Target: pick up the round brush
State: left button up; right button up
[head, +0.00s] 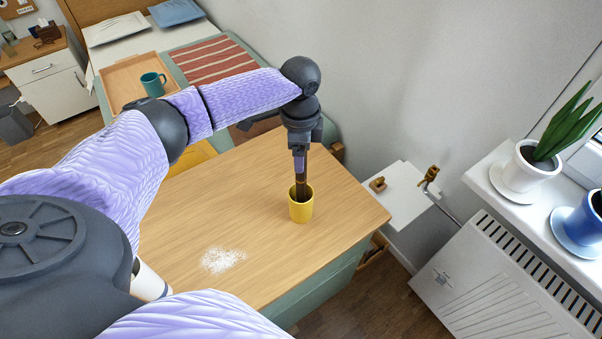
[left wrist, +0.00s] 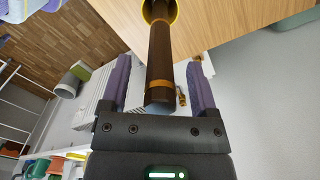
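The round brush (head: 302,190) stands in a yellow cup (head: 300,211) on the wooden tabletop; only its dark brown handle shows, and its lower end is hidden in the cup. My left gripper (head: 299,166) points down above the cup at the handle's upper end. In the left wrist view, the brush handle (left wrist: 160,57) with its orange band runs from the cup (left wrist: 170,15) between the two purple fingers of the left gripper (left wrist: 159,82). The fingers are wide apart, with a gap on each side of the handle. My right gripper is not in view.
The wooden tabletop (head: 240,180) is mostly clear, with a patch of white grains (head: 222,260) on it. A white radiator (head: 490,285) and a windowsill with potted plants (head: 525,170) stand at right. A bed with a tray (head: 120,85) and teal mug (head: 152,84) lies behind.

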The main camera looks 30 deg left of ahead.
pick_arm(q)
grip_shut()
